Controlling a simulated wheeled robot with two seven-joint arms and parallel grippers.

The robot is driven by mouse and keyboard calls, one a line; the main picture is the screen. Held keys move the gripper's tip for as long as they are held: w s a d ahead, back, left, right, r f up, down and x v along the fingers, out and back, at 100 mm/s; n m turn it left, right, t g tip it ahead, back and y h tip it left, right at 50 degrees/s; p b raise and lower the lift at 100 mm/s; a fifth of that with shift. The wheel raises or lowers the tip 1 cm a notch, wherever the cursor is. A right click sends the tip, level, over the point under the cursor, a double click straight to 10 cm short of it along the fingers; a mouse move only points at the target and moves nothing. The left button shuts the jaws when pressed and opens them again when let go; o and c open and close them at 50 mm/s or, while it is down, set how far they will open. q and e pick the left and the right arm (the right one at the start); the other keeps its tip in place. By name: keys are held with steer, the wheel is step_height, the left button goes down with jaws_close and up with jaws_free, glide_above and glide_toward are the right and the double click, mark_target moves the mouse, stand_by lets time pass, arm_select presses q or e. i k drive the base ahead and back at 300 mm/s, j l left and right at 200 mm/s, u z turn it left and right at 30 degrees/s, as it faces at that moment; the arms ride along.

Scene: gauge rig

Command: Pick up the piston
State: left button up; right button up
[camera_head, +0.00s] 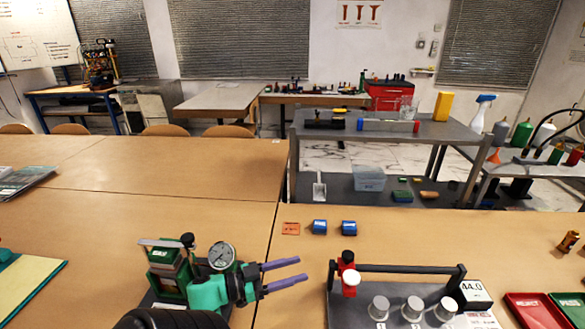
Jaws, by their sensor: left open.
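My left gripper (284,274) is open, with two purple fingers pointing right over the front table and nothing between them. No part is clearly marked as the piston. A small brown-gold part (567,241) at the right edge may be it, far from my left gripper. Several silver round-topped cylinders (412,308) stand in a row on the grey gauge rig (350,300), right of my left gripper; at least some carry numbers. My right gripper is not in view.
A green stand (166,272) with a dial gauge (221,255) sits behind my left wrist. A black bar (405,268) spans the rig. Red (533,308) and green trays lie at right. The table's middle left is clear.

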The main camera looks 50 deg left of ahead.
mark_target(446, 309)
steer(key=k+l, duration=0.25)
steer(key=l, duration=0.15)
steer(key=k+l, duration=0.25)
steer(key=l, duration=0.2)
steer(key=k+l, duration=0.25)
steer(key=l, duration=0.15)
steer(key=k+l, duration=0.25)
steer(key=l, duration=0.2)
